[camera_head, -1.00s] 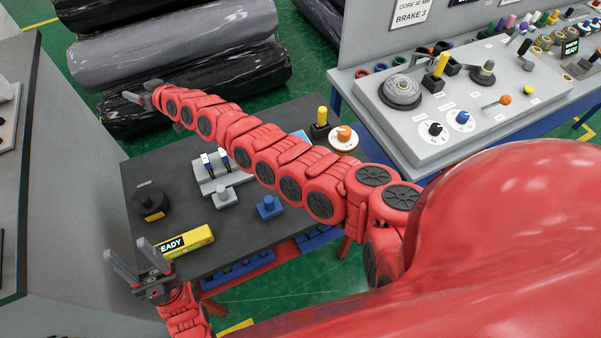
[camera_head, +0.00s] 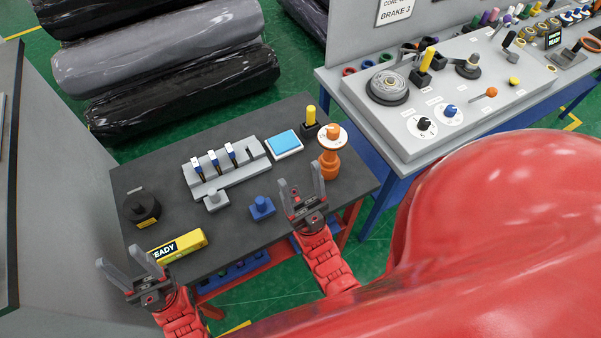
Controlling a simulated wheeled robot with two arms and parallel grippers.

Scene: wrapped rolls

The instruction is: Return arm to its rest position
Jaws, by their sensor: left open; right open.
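My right gripper (camera_head: 301,192) is open and empty, its fingers pointing up over the front right part of the dark table (camera_head: 290,222). Its red arm is drawn back close to my body. My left gripper (camera_head: 130,264) is open and empty at the lower left, in front of the yellow block marked READY (camera_head: 180,246). Neither gripper touches any object that I can see.
On the table stand a grey switch block (camera_head: 233,176), a blue-topped pad (camera_head: 284,144), a black knob (camera_head: 142,208), a blue block (camera_head: 262,208) and an orange spool-like stand (camera_head: 329,160). A control console (camera_head: 400,140) stands right; wrapped rolls (camera_head: 180,92) lie behind.

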